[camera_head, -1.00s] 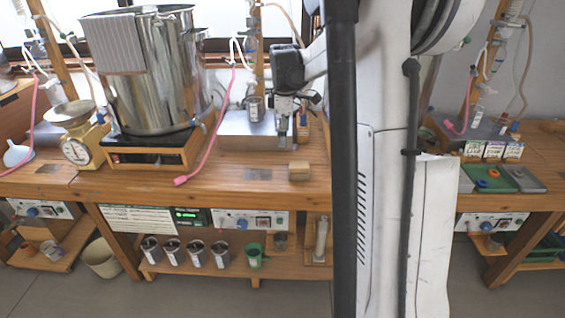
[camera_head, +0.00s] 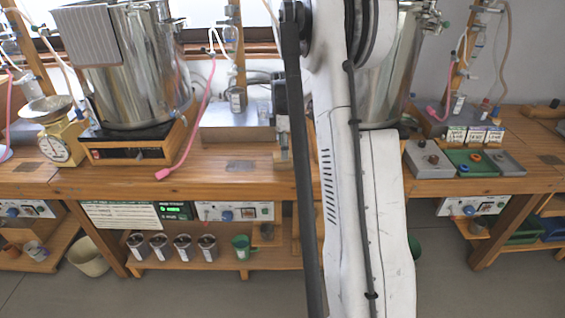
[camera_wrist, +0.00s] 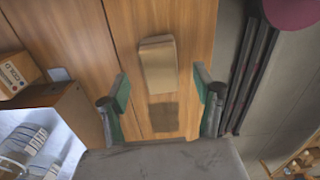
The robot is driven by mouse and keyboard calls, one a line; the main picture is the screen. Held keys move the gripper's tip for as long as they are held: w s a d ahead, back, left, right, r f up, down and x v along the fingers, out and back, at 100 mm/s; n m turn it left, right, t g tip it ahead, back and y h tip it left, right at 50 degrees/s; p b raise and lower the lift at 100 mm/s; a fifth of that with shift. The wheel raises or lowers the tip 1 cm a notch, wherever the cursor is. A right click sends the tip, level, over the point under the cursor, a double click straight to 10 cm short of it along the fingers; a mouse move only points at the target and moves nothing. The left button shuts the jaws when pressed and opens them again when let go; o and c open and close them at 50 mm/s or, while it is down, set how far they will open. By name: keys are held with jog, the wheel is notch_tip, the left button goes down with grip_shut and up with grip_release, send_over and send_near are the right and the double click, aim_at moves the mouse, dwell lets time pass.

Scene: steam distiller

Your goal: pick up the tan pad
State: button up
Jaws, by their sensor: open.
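The tan pad (camera_wrist: 158,65) is a small block lying on the wooden bench in the wrist view, ahead of my gripper (camera_wrist: 162,92) and between the lines of its two green-padded fingers. The fingers are apart, with nothing between them but bench seen below. The pad does not appear to touch either finger. In the head view the tan pad (camera_head: 281,160) shows near the bench's front edge, partly hidden by my arm. My gripper (camera_head: 282,140) is just above it there, mostly hidden behind my arm.
A dark square patch (camera_wrist: 163,117) lies on the bench beside the pad. A wooden box (camera_wrist: 78,115) stands left in the wrist view; the bench edge and floor are right. A steel pot (camera_head: 130,70), a scale (camera_head: 62,140) and a grey metal box (camera_head: 235,122) stand on the bench.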

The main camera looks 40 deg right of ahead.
jog(key=shift+f+b, duration=0.4)
jog(key=shift+f, duration=2.3)
jog(key=c, duration=1.1)
jog(key=shift+r, duration=0.15)
jog(key=shift+r, duration=0.65)
notch_tip(320, 180, up, 3)
jog(key=shift+r+p, duration=0.1)
jog(key=shift+p, duration=0.3)
jog(key=a+r, duration=0.2)
jog(key=a, duration=0.1)
jog(key=w+a+r, duration=0.1)
jog(key=a+r, duration=0.1)
jog(key=a, duration=0.2)
jog(key=w+a+r+p, duration=0.1)
jog(key=a+r, duration=0.1)
jog(key=a, duration=0.2)
jog(key=shift+w+a+r, duration=0.15)
jog(key=shift+w, duration=0.1)
